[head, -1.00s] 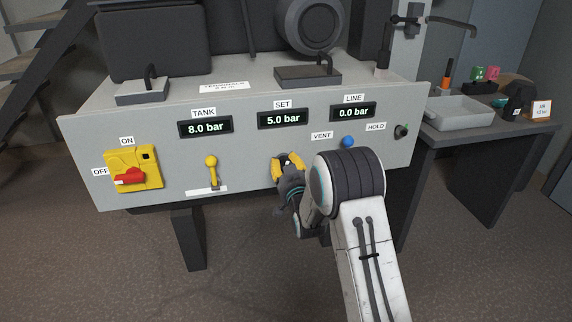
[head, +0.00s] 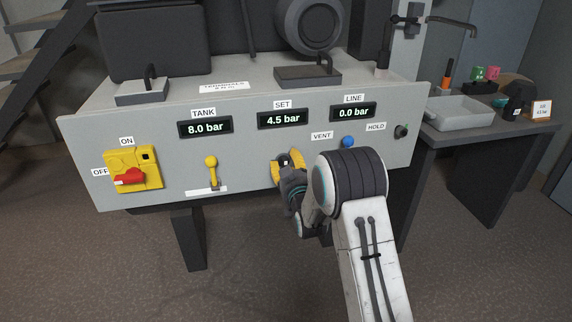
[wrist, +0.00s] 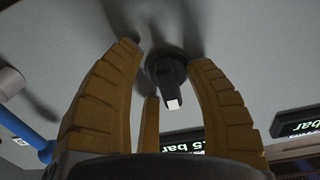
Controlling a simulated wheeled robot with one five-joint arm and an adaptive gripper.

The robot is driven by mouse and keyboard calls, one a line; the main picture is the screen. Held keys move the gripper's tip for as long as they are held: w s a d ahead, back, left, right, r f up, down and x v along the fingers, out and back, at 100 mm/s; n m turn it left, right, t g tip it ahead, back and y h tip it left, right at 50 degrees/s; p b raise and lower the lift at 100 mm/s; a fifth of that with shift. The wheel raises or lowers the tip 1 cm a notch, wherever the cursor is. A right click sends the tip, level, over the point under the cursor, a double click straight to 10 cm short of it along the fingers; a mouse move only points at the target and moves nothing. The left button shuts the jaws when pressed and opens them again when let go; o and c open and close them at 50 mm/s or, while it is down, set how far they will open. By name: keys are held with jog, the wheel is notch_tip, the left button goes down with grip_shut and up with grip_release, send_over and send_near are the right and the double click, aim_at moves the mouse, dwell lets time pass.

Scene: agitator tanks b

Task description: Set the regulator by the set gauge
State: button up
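The SET gauge (head: 283,119) reads 4.5 bar in the head view. Below it, my gripper (head: 287,162) is at the panel face with its yellow fingers around the regulator knob, which is mostly hidden there. In the wrist view the dark round knob (wrist: 167,72) with a pale-tipped pointer shows between the fingers of my gripper (wrist: 166,57). The fingers are spread, with gaps between them and the knob. The TANK gauge (head: 205,127) reads 8.0 bar and the LINE gauge (head: 352,112) reads 0.0 bar.
A red switch handle on a yellow plate (head: 148,166) points towards OFF. A yellow lever (head: 212,172) stands left of my gripper. A blue VENT knob (head: 348,142) and a dark HOLD knob (head: 401,131) lie right. A side table holds a grey tray (head: 461,111).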

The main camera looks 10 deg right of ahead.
jog(key=shift+s+a, duration=0.1)
jog(key=shift+a, duration=0.05)
jog(key=shift+s, duration=0.6)
jog(key=s, duration=1)
jog(key=shift+s, duration=0.3)
jog(key=shift+r, duration=0.1)
